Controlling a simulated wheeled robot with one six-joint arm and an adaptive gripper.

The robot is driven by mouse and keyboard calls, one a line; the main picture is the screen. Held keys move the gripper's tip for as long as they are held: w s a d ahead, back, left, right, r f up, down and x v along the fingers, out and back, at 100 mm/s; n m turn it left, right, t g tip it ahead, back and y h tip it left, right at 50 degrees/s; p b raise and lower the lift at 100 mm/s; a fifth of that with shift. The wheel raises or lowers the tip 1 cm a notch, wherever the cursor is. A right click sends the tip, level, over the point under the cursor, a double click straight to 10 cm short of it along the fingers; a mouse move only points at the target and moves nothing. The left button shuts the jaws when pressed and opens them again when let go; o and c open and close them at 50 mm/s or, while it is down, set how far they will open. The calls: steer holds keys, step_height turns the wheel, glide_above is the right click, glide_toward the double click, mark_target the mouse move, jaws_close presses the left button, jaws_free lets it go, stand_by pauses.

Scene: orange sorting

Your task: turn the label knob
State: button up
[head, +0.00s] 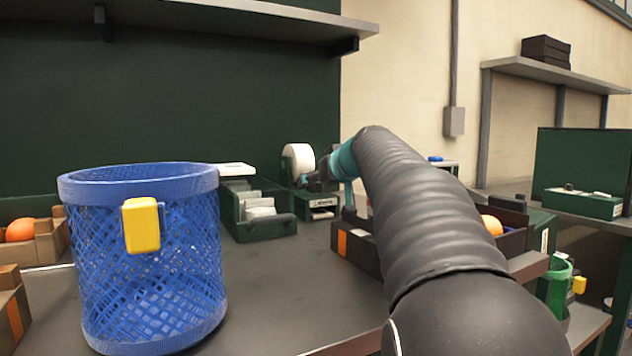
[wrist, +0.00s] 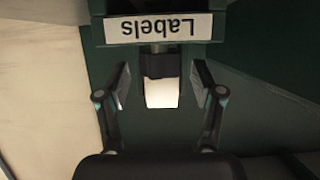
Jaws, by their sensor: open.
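The label dispenser is a dark green box (head: 320,207) with a white roll (head: 297,160) on top, at the back of the bench. In the wrist view its sign (wrist: 160,28) reads "Labels" upside down. Below the sign a dark piece (wrist: 160,66), which looks like the knob, sticks out with a pale block (wrist: 162,94) at its end. My gripper (wrist: 162,86) is open, with one finger on each side of the pale block and a gap on both sides. In the head view my gripper (head: 309,182) is in front of the dispenser, partly hiding it.
A blue mesh basket (head: 150,260) with a yellow tag stands at the front left. A green divided tray (head: 258,222) is left of the dispenser. A dark crate (head: 358,250) with an orange (head: 491,225) lies behind my arm. The bench middle is clear.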

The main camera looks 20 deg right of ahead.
steer(key=shift+w+f, duration=0.25)
steer(key=shift+w, duration=0.45)
steer(key=c, duration=1.2)
steer(key=shift+o, duration=0.2)
steer(key=shift+a+r+m+h+p, duration=0.1)
steer(key=shift+r+m+h+p, duration=0.05)
steer(key=shift+m+h+p, duration=1.35)
steer(key=shift+h+p, duration=0.3)
steer(key=shift+p, duration=0.35)
steer(key=shift+f+m+g+h, duration=0.2)
steer(key=shift+m+g+h, duration=0.2)
steer(key=shift+m+h, duration=0.35)
steer(key=shift+b, duration=0.4)
steer(key=shift+m+g+h+b, duration=0.4)
steer(key=shift+m+h+b, duration=0.3)
steer(key=shift+m+h, duration=0.05)
